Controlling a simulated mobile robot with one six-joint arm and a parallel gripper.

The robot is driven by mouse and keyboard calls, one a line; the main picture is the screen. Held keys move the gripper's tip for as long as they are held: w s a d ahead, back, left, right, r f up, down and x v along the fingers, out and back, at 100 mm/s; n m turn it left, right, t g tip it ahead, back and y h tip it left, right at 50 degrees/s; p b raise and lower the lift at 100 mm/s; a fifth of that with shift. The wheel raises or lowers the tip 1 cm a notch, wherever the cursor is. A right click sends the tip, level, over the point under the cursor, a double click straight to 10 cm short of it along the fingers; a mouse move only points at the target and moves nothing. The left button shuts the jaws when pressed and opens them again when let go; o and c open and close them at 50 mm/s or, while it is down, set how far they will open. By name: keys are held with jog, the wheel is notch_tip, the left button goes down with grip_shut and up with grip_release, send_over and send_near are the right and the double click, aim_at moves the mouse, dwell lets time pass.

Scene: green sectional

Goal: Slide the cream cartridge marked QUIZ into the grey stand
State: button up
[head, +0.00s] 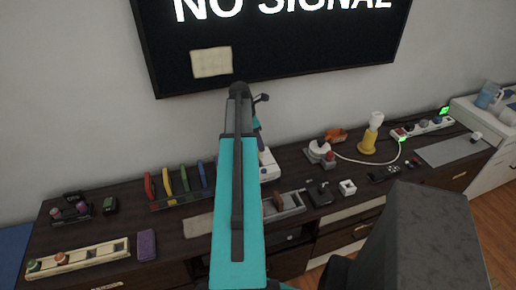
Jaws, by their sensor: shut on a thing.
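My teal arm reaches up the middle of the picture, and a small dark part of my gripper (261,99) shows beside its tip. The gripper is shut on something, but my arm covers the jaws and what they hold. I cannot make out a cream cartridge with a QUIZ marking. A low grey holder (292,211), which may be the grey stand, lies on the dark cabinet just right of my arm, partly hidden by it. My gripper appears well above it in the picture.
A rack (172,204) of red, yellow, green and blue cartridges stands left of my arm. A white console (268,167) is partly behind it. A cream sheet (211,62) overlaps the TV (300,62).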

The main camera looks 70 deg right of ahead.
jog(key=shift+r, duration=0.95)
